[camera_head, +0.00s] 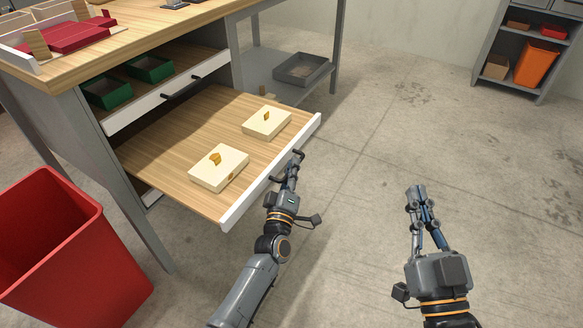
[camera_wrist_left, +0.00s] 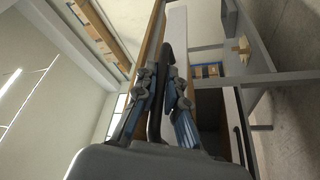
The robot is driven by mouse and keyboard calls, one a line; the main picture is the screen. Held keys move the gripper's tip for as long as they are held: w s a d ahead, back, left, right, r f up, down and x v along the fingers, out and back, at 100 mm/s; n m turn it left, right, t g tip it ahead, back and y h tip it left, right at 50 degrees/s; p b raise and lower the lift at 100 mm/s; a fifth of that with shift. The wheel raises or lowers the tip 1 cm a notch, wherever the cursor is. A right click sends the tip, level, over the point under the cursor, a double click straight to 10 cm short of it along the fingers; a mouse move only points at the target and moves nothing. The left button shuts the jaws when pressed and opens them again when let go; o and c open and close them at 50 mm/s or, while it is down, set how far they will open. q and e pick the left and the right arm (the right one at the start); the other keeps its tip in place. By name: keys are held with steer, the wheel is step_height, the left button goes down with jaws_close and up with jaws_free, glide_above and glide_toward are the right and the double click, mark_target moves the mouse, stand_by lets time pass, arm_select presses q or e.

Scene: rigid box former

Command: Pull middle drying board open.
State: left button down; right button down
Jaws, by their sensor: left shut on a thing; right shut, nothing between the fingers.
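The middle drying board (camera_head: 155,140) is a wooden board with a white front edge. In the head view it stands far out from the workbench. Two cream boxes with yellow knobs, a nearer box (camera_head: 219,170) and a farther box (camera_head: 267,123), rest on it. My left gripper (camera_head: 292,163) is at the board's dark handle (camera_head: 277,179) and shut on it. In the left wrist view the left gripper's fingers (camera_wrist_left: 166,68) close around the dark handle bar (camera_wrist_left: 155,122). My right gripper (camera_head: 417,190) is shut and empty above the floor, apart from the board.
An upper drawer (camera_head: 160,101) with green trays is above the board. A red bin (camera_head: 88,262) stands at the left. A grey tray (camera_head: 302,68) sits on a low shelf behind. A shelf unit with an orange bin (camera_head: 536,64) is far right. Floor in front is clear.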

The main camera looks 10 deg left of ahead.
arm_select(q)
steer(key=shift+f, duration=0.1)
steer(key=c, duration=1.7)
jaws_free()
steer(key=v, duration=1.2)
steer(key=shift+d, duration=0.1)
